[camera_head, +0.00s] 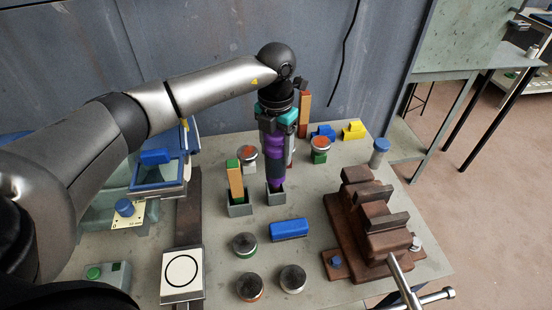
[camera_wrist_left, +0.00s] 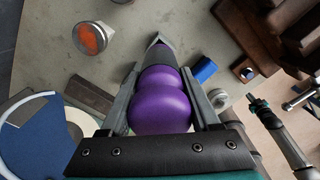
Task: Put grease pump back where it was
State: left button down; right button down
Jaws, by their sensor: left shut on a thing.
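The grease pump (camera_head: 275,166) is purple with a black lower part, and it is upright in my left gripper (camera_head: 277,140). My left gripper comes down from above and is shut around its purple body. The pump's purple body also fills the middle of the left wrist view (camera_wrist_left: 160,103), between the two fingers. Its black lower end is at the small grey square holder (camera_head: 276,198); the end appears to be inside the opening, but how deep I cannot tell. My right gripper is not in view.
A second grey holder (camera_head: 240,209), just left, holds an orange and green block (camera_head: 235,181). A blue block (camera_head: 289,229) and several round metal pieces lie in front. A brown vise (camera_head: 372,220) stands right. Blue-rimmed bins (camera_head: 160,172) stand left.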

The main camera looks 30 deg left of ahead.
aim_at(275, 170)
pick_arm(q)
jog(key=shift+f, duration=1.65)
jog(key=shift+f, duration=0.15)
jog(key=c, duration=0.6)
grip_release()
jog(key=shift+f, duration=0.15)
jog(key=o, duration=0.5)
